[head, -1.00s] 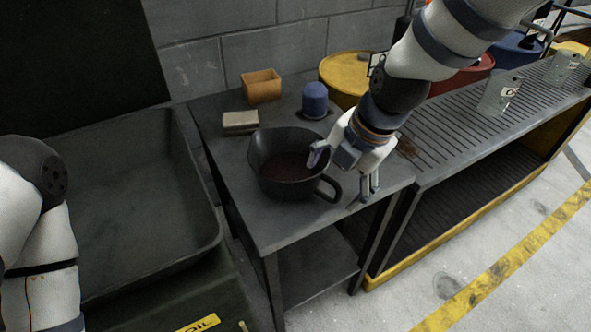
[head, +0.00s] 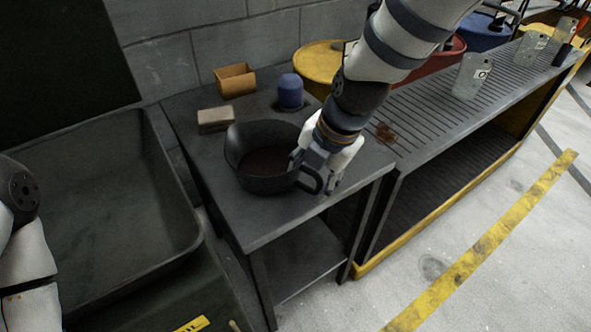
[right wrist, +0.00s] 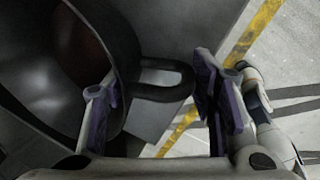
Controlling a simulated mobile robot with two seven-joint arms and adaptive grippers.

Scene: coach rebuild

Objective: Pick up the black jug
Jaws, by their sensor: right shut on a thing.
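The black jug (head: 255,178) stands upright on the grey metal table, its open mouth up and its loop handle (head: 310,181) toward the front right. The inside looks dark brown. My right gripper (head: 313,176) is at the handle side, shut on the jug. In the right wrist view the jug (right wrist: 122,50) fills the left side, and the handle (right wrist: 160,96) lies between the two fingers of my right gripper (right wrist: 160,105). The exact contact is hard to see. My left gripper is out of view; only part of the left arm shows.
A tan block (head: 214,120), an orange-brown open box (head: 236,82) and a blue cylinder (head: 290,91) stand behind the jug on the table (head: 265,222). A large dark tray (head: 100,215) is at left. A slatted bench (head: 435,110) adjoins at right.

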